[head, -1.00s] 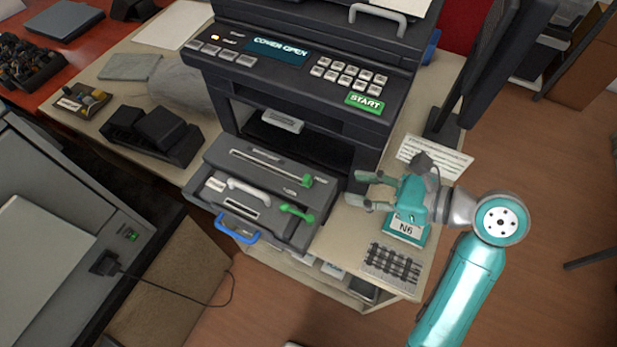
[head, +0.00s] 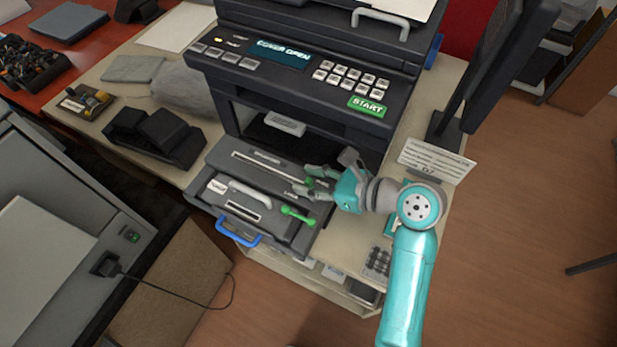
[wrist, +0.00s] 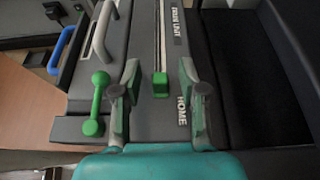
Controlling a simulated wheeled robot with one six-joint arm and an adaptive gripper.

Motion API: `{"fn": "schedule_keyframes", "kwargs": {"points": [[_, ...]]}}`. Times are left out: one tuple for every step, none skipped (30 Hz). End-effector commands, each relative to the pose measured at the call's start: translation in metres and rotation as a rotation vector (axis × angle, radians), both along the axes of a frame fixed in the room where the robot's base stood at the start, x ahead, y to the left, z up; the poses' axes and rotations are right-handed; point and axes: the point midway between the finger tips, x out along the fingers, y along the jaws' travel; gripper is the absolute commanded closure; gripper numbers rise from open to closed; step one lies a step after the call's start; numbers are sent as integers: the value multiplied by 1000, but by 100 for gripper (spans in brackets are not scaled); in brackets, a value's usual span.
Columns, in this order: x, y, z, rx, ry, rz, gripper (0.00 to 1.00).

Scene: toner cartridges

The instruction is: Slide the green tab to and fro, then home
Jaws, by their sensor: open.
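The green tab (wrist: 160,84) sits in the long slot on top of the dark drum unit (wrist: 145,125), at the end near the word HOME. In the head view a little of the tab (head: 309,181) shows between my fingers. My gripper (head: 304,180) is open over this right end of the unit. In the wrist view my gripper's fingers (wrist: 159,72) stand on either side of the tab, with a gap on both sides. I cannot tell how far the fingertips are above the unit's surface.
A green double-knobbed lever (wrist: 97,103) lies close to the left finger. A grey handle (wrist: 101,32) and a blue handle (head: 238,231) are on the pulled-out tray. The printer (head: 300,75) reads COVER OPEN. A card (head: 436,160) stands at the right.

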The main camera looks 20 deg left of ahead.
Motion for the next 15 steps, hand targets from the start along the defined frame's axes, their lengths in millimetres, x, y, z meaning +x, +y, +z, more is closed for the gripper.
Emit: {"fn": "schedule_keyframes", "kwargs": {"points": [[0,3,-1,-1,0,1,58],[0,4,-2,-1,0,0,58],[0,5,-2,-1,0,0,58],[0,5,-2,-1,0,0,58],[0,6,-3,-1,0,0,58],[1,6,-3,-1,0,-1,58],[1,6,-3,-1,0,-1,58],[1,6,-3,-1,0,-1,58],[1,6,-3,-1,0,-1,58],[1,6,-3,-1,0,-1,58],[1,6,-3,-1,0,-1,58],[1,6,-3,-1,0,-1,63],[1,6,-3,-1,0,-1,71],[1,6,-3,-1,0,-1,78],[1,6,-3,-1,0,-1,88]]}}
